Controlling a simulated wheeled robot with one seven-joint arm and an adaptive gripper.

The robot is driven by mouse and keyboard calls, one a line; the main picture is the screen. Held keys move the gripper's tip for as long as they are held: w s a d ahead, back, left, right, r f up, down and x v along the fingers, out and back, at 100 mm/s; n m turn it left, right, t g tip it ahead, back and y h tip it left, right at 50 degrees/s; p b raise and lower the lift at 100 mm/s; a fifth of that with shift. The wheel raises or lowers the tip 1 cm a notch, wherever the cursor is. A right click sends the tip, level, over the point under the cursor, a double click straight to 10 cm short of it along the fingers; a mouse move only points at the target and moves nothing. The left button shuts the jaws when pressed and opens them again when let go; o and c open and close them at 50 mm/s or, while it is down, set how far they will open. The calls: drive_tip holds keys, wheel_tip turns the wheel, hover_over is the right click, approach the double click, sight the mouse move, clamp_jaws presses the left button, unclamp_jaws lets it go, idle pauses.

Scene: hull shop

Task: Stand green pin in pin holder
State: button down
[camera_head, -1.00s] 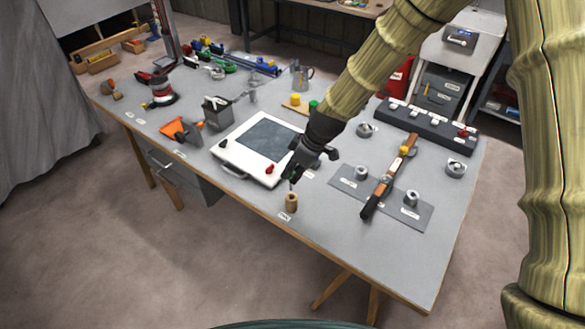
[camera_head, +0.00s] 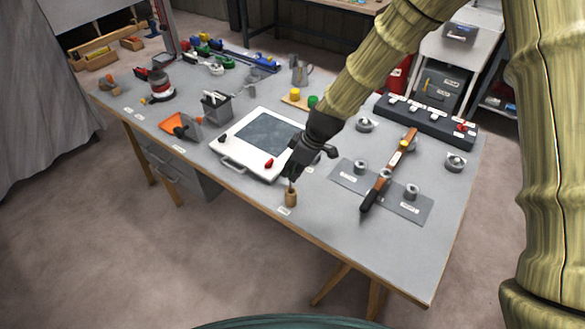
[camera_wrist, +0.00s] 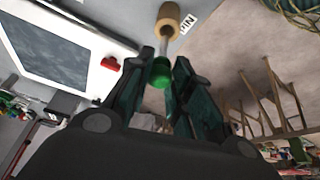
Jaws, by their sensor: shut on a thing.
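The green pin has a round green head (camera_wrist: 162,72) and a thin grey shaft (camera_wrist: 164,44). My gripper (camera_wrist: 165,63) is shut on the green pin near its head. In the head view my gripper (camera_head: 292,174) is over the front edge area of the grey bench. The pin holder (camera_head: 291,198) is a small tan cylinder standing just below it, and it also shows in the wrist view (camera_wrist: 168,19). The shaft points at the holder, and its far end meets the holder's top opening in the picture. I cannot tell how deep the tip is in it.
A white framed screen (camera_head: 229,150) with a red knob (camera_head: 269,163) lies close left of my gripper. A grey mat (camera_head: 427,212) with metal fittings and a long wooden-handled tool (camera_head: 377,187) lies to the right. The bench's front edge is close to the holder.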

drive_tip(key=shift+f+b, duration=1.9)
drive_tip(key=shift+f, duration=1.45)
idle(2.8)
drive_tip(key=c, duration=0.8)
unclamp_jaws()
drive_tip(key=shift+r, duration=0.1)
